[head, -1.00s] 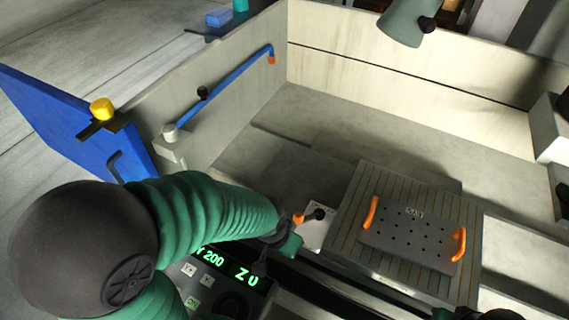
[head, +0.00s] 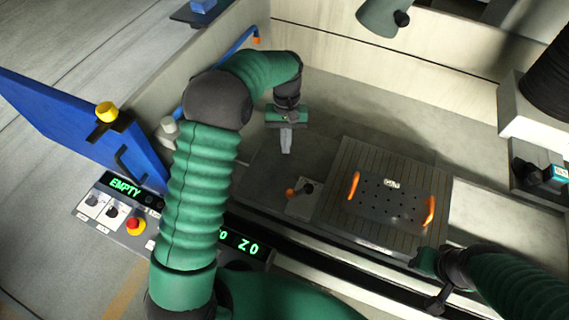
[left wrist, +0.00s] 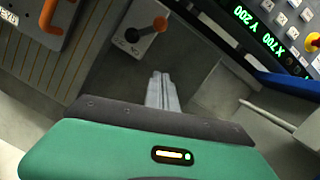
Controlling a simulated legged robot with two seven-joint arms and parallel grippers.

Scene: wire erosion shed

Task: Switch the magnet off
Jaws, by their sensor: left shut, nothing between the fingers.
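The magnet switch shows as a short lever with an orange end (head: 290,193) and a black end on a pale plate (head: 303,208), left of the grooved magnet bed (head: 337,220). The lever's orange end points left in the head view. In the left wrist view the lever (left wrist: 160,23) is beyond the fingertips, at the top. My left gripper (head: 287,145) is shut and empty, above and behind the switch, apart from it. Its fingers also show in the left wrist view (left wrist: 162,88). My right gripper (head: 428,263) is at the bed's front right corner; its fingers cannot be made out.
A dark perforated plate (head: 390,207) with two orange handles lies on the bed. A control panel with a red button (head: 135,225) stands at lower left, beside a blue door (head: 75,130). A blue bar (head: 238,44) runs along the left tank wall. The tank floor behind the bed is clear.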

